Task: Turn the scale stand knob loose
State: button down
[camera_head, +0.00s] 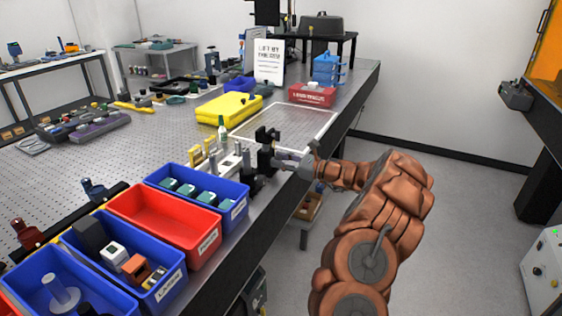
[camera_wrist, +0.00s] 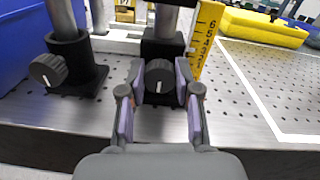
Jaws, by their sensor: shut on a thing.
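The scale stand knob (camera_wrist: 160,76) is dark and ridged, with a short white mark near its lower edge. It sits on the front of a black stand base (camera_wrist: 164,48) with a grey post, beside a yellow numbered scale (camera_wrist: 207,36). My gripper (camera_wrist: 159,84) has one finger on each side of this knob and is shut on it. In the head view my gripper (camera_head: 284,160) reaches the black stand (camera_head: 265,150) from the right, at the table's edge. The knob is hidden there.
A second black post holder with a similar knob (camera_wrist: 48,69) stands close on the left. A white-framed area (camera_head: 287,124) lies behind the stand. Blue bins (camera_head: 233,212) and a red bin (camera_head: 190,240) line the near table edge. Open floor lies right of the table.

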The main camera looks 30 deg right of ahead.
jog(key=shift+f+n+b, duration=0.15)
jog(key=shift+n+b, duration=0.15)
jog(key=shift+b, duration=0.1)
jog(key=n+b, duration=0.1)
jog(key=b, duration=0.1)
jog(key=shift+f+n+b, duration=0.2)
jog(key=shift+n+b, duration=0.1)
jog(key=shift+b, duration=0.1)
jog(key=n+b, duration=0.2)
jog(key=b, duration=0.1)
jog(key=shift+a+n+b, duration=0.1)
jog(key=shift+n+b, duration=0.2)
jog(key=shift+b, duration=0.1)
jog(key=n+b, duration=0.4)
jog(key=b, duration=0.2)
jog(key=shift+f+n, duration=0.1)
jog(key=shift+n, duration=0.2)
jog(key=n+b, duration=0.5)
jog(key=b, duration=0.2)
jog(key=n+b, duration=0.2)
jog(key=b, duration=0.1)
jog(key=shift+s+r+h, duration=0.1)
jog(key=shift+r+h, duration=0.1)
jog(key=shift+h, duration=0.2)
jog(key=shift+n+b, duration=0.3)
jog(key=shift+n, duration=0.2)
